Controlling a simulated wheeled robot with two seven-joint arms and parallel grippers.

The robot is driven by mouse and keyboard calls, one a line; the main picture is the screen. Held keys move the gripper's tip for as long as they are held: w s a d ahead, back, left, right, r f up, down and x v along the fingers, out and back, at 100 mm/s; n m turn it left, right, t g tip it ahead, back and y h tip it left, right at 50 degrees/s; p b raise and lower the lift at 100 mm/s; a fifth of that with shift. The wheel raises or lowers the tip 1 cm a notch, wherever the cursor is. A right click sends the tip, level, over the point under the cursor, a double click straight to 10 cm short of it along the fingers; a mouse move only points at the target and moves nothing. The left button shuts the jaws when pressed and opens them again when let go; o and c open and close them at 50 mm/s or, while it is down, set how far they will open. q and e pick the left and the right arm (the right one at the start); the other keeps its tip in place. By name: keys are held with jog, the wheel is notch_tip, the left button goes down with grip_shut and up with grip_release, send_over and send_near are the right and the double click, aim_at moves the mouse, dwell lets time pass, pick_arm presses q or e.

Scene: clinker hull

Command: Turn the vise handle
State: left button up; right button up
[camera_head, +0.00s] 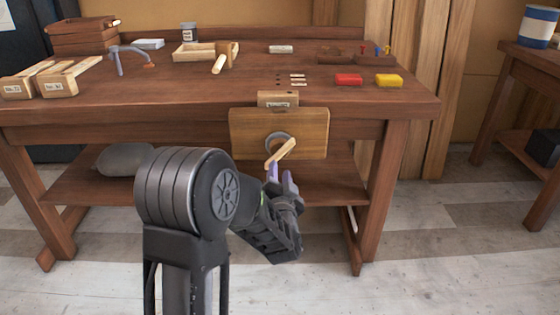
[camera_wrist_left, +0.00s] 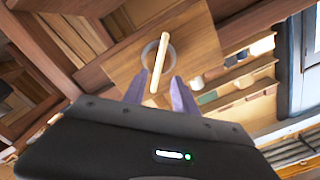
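The vise handle (camera_head: 281,153) is a pale wooden bar on a grey round hub, on the front of the wooden vise jaw (camera_head: 309,122) at the bench's front edge. It is tilted, its lower end toward my left gripper (camera_head: 279,174). In the left wrist view the handle (camera_wrist_left: 162,55) reaches down from the grey ring, and its near end shows between the fingertips of the left gripper (camera_wrist_left: 159,78). The purple fingers are open, with a visible gap on each side of the bar. My right gripper is in neither view.
The workbench (camera_head: 200,85) holds a mallet (camera_head: 222,62), a wooden tray (camera_head: 193,52), a red block (camera_head: 348,79) and a yellow block (camera_head: 389,80). A grey bag (camera_head: 123,159) lies on the lower shelf. The floor in front is clear.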

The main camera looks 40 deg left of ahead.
aim_at(280, 157)
pick_arm(q)
jog(key=shift+w+f, duration=0.1)
jog(key=shift+w, duration=0.05)
jog(key=b+x, duration=0.1)
jog(key=x, duration=0.6)
jog(key=shift+w+a, duration=0.2)
jog(key=shift+w, duration=0.05)
grip_shut()
dwell(0.5)
